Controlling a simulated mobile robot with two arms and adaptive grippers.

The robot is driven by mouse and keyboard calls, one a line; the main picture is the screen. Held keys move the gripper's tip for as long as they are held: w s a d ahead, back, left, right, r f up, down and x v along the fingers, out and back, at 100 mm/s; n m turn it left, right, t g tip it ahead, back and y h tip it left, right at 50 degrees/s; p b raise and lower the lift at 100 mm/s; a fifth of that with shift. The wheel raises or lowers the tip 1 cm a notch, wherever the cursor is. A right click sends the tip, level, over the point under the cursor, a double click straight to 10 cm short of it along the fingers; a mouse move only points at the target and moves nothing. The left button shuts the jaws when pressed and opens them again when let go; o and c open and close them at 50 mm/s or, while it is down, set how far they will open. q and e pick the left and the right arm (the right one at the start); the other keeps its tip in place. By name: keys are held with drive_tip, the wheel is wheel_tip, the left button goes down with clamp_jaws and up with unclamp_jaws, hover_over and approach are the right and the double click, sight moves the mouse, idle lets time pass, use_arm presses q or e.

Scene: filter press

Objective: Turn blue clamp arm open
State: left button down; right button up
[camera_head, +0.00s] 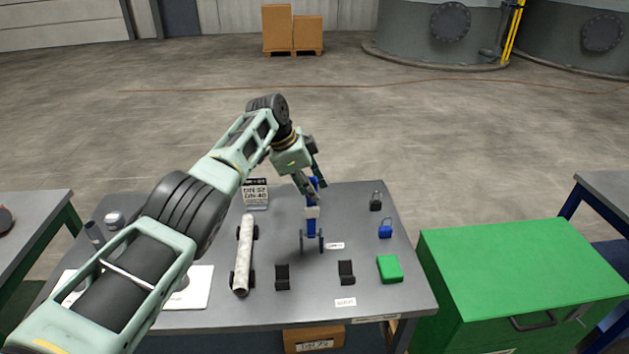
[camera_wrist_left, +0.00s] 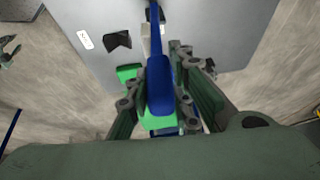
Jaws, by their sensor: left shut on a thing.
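The blue clamp (camera_head: 312,226) stands on the grey table, right of the white roll. Its blue arm (camera_wrist_left: 159,85) points up toward the camera in the left wrist view, between the two fingers. My left gripper (camera_head: 316,192) is at the top of the clamp, shut on the blue arm; the fingers (camera_wrist_left: 160,90) lie on both sides of it. The gripper hides part of the arm in the head view. My right gripper is not in view.
On the table (camera_head: 355,200) are a white roll (camera_head: 244,255), a sign (camera_head: 256,192), black holders (camera_head: 346,272), a green block (camera_head: 390,268), a blue padlock (camera_head: 385,229) and a dark padlock (camera_head: 376,200). A green cabinet (camera_head: 520,265) stands close at the right.

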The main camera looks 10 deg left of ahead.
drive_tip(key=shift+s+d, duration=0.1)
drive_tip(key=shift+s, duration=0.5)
use_arm(q)
drive_tip(key=c, duration=1.9)
unclamp_jaws()
drive_tip(key=shift+w, duration=0.1)
drive_tip(key=o, duration=0.3)
drive_tip(key=shift+w+f, duration=0.1)
drive_tip(key=shift+o, duration=0.2)
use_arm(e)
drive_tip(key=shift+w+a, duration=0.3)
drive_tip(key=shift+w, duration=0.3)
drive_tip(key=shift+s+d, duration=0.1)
